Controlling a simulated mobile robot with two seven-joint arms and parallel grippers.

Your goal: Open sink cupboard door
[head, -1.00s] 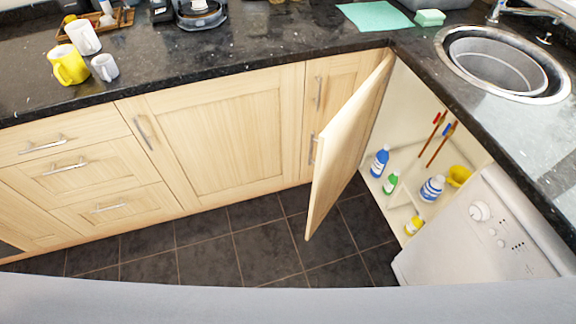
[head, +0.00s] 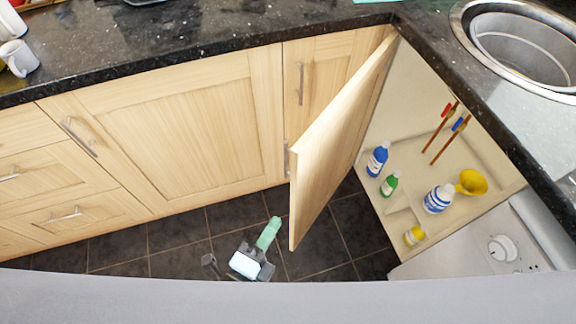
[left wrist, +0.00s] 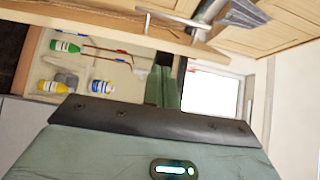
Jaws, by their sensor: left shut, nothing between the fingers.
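The sink cupboard door (head: 335,140), a pale wooden panel, stands swung out from the corner and leaves the cupboard interior (head: 410,145) exposed. Its bar handle (head: 287,158) shows at its left edge. My left gripper (head: 272,226), with green fingers, is low over the floor, left of the door's lower edge and apart from it in the picture. Its fingers are shut and empty; they also show in the left wrist view (left wrist: 163,90), with the cupboard's bottles beyond to the left. My right gripper is not in view.
Inside the cupboard are a blue bottle (head: 377,158), a green bottle (head: 390,184), a striped bottle (head: 438,199) and a yellow item (head: 471,182). A white appliance (head: 470,245) stands at right. The dark tiled floor (head: 180,235) is clear.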

